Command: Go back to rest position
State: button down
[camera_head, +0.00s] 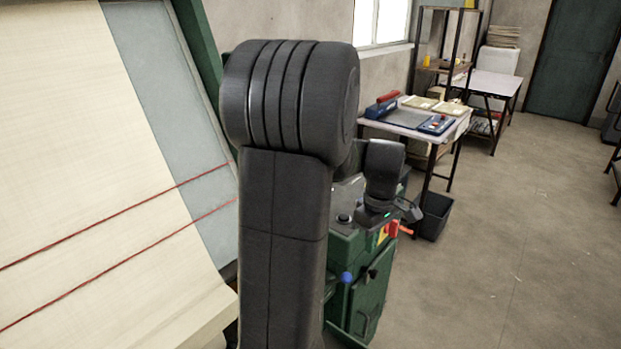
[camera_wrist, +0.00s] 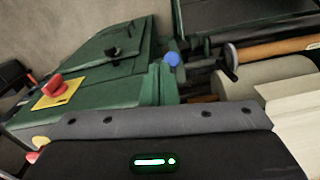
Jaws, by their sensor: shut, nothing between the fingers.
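My gripper (camera_head: 408,211) is in the head view, right of my large dark arm link, in front of the green machine cabinet. It is shut and nothing shows between its fingers, though they look small and dark there. In the wrist view, the grey front edge of my gripper (camera_wrist: 165,118) with a green light below it fills the bottom. A pale cream cloth or sheet (camera_head: 90,150) lies on the sloped surface at the left, well apart from my gripper. Two red cords cross it.
The green cabinet (camera_head: 365,300) has a blue knob (camera_head: 346,277); the wrist view shows a red button (camera_wrist: 52,87) on a yellow plate. A pale roll (camera_wrist: 255,80) is beside it. A work table (camera_head: 462,122) stands behind, with a dark bin (camera_head: 434,216). Floor at the right is clear.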

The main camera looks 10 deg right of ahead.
jog(key=w+a+f, duration=0.1)
jog(key=f, duration=0.1)
jog(key=w+a+f, duration=0.1)
jog(key=f, duration=0.2)
jog(key=w+a+f, duration=0.1)
jog(key=w+f, duration=0.1)
jog(key=f, duration=0.1)
jog(key=shift+a+f, duration=0.2)
jog(key=shift+a, duration=0.15)
jog(key=shift+s+d+f+b, duration=0.15)
jog(key=shift+s+f+b, duration=0.2)
jog(key=shift+s, duration=0.1)
jog(key=shift+r, duration=0.15)
